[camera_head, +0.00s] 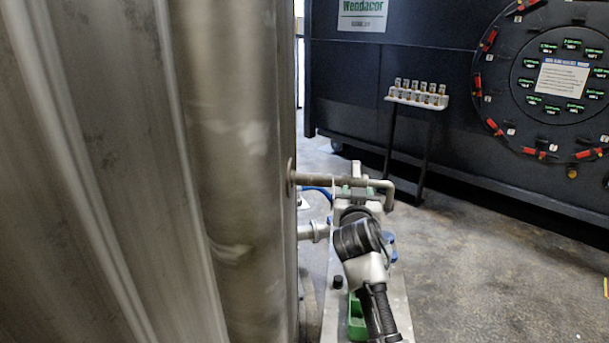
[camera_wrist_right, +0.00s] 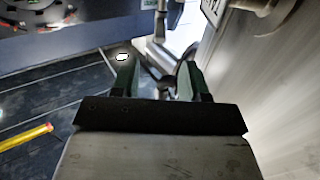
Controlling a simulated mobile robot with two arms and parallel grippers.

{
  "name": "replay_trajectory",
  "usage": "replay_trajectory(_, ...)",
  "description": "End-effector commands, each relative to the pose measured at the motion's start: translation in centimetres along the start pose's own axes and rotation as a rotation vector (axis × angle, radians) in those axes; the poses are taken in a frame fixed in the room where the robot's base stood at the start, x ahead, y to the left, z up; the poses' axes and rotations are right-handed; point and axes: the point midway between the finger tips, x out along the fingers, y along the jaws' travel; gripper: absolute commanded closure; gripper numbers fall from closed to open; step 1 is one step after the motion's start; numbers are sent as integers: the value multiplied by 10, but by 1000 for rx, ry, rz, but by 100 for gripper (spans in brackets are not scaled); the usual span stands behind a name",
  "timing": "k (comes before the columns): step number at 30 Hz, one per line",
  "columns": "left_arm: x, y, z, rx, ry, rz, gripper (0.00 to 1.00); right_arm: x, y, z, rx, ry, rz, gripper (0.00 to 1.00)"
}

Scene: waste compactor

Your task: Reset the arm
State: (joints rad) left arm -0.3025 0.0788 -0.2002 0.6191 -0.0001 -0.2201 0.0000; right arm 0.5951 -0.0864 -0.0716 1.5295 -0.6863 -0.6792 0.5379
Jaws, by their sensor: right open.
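My right gripper (camera_head: 357,180) is in the middle of the head view, at the end of my right arm, which comes up from the bottom. It is beside a bent metal handle bar (camera_head: 385,184) that sticks out to the right from a large metal body. In the right wrist view my right gripper (camera_wrist_right: 158,72) has its two dark green fingers apart. A metal rod (camera_wrist_right: 160,28) shows beyond the gap between the fingers. I cannot tell whether the fingers touch the bar. My left gripper is not in view.
The large ribbed metal body (camera_head: 120,170) fills the left of the head view, close by my right arm. A small stand (camera_head: 417,97) with several cylinders stands before a black machine (camera_head: 440,70) with a round panel (camera_head: 555,65). Floor (camera_head: 480,230) at right is clear.

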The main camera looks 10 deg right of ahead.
Motion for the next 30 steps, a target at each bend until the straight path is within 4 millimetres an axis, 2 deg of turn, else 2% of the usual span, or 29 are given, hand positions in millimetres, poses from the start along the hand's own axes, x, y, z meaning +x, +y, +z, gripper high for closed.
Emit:
replay_trajectory(2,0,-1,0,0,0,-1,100,-11,8,24,-10,-53,8,55)
replay_trajectory(5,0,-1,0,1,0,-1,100,-38,26,72,-30,-170,18,55)
replay_trajectory(8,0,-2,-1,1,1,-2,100,-84,48,127,-63,-331,14,55)
replay_trajectory(9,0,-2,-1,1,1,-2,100,-106,56,147,-79,-401,7,55)
replay_trajectory(11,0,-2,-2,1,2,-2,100,-141,67,176,-106,-506,-12,55)
replay_trajectory(12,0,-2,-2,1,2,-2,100,-166,74,192,-125,-576,-29,55)
replay_trajectory(15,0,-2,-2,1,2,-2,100,-223,88,222,-169,-732,-82,55)
replay_trajectory(18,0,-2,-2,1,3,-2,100,-269,97,238,-205,-848,-135,55)
replay_trajectory(21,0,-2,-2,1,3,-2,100,-306,103,246,-232,-938,-183,55)
replay_trajectory(30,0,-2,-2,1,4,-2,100,-394,117,253,-299,-1142,-319,55)
